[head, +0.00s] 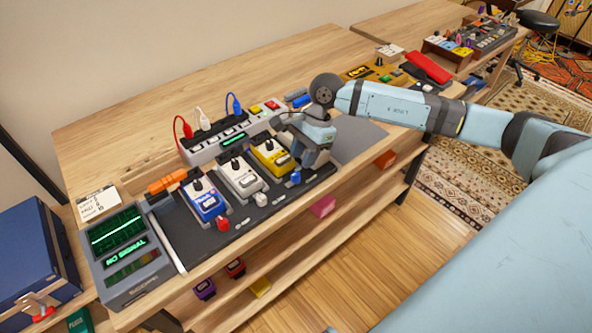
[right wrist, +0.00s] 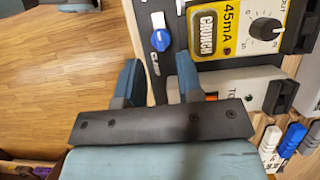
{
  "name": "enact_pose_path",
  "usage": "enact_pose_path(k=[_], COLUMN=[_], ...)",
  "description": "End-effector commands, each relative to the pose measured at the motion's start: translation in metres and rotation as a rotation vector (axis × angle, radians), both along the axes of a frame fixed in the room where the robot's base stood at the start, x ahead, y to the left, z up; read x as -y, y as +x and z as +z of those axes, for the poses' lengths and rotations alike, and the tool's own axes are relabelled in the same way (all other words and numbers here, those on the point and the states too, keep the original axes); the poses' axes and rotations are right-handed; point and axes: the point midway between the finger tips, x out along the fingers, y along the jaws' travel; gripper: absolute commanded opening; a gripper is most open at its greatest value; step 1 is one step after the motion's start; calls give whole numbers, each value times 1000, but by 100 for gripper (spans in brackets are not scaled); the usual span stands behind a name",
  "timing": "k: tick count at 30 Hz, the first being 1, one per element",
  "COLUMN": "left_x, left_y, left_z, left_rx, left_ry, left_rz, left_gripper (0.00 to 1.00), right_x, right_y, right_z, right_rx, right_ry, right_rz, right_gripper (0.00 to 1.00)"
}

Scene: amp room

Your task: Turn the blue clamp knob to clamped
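The blue clamp knob (right wrist: 160,39) has a white pointer line and sits on a pale plate at the board's edge, near a partly visible label, in the right wrist view. In the head view the blue knob (head: 295,177) is at the front edge of the dark pedalboard (head: 262,212), in front of the yellow pedal (head: 267,151). My right gripper (right wrist: 158,66) is open and empty, its two fingers apart, with the knob just beyond the fingertips and not between them. In the head view this gripper (head: 305,155) hangs over the board, close to the knob. My left gripper is not in view.
White (head: 243,179) and blue (head: 208,202) pedals stand to the left, with red (head: 222,224) and white (head: 261,198) knobs in front. A scope (head: 130,255) stands at the left end. A power strip with cables (head: 212,140) lies behind.

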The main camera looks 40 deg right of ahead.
Motion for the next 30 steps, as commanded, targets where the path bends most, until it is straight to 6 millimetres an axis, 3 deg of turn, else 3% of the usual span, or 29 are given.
enact_pose_path(k=[3, 9, 20, 21, 25, 30], left_x=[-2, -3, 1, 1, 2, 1], left_y=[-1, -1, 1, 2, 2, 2], left_z=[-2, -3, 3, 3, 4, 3], left_rx=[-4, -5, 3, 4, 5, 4], left_ry=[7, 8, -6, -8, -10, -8], left_rz=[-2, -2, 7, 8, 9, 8], left_gripper=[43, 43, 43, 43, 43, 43], right_x=[-9, -18, -20, -20, -20, -20], right_y=[-1, -2, -2, -2, -2, -2], right_z=[-21, -43, -49, -49, -48, -48], right_rx=[-2, -1, 0, 0, 0, 0], right_ry=[3, 2, 1, 1, 1, 2], right_rz=[0, -1, -1, -1, -1, -4], right_gripper=[34, 34, 34, 32, 2, 2])
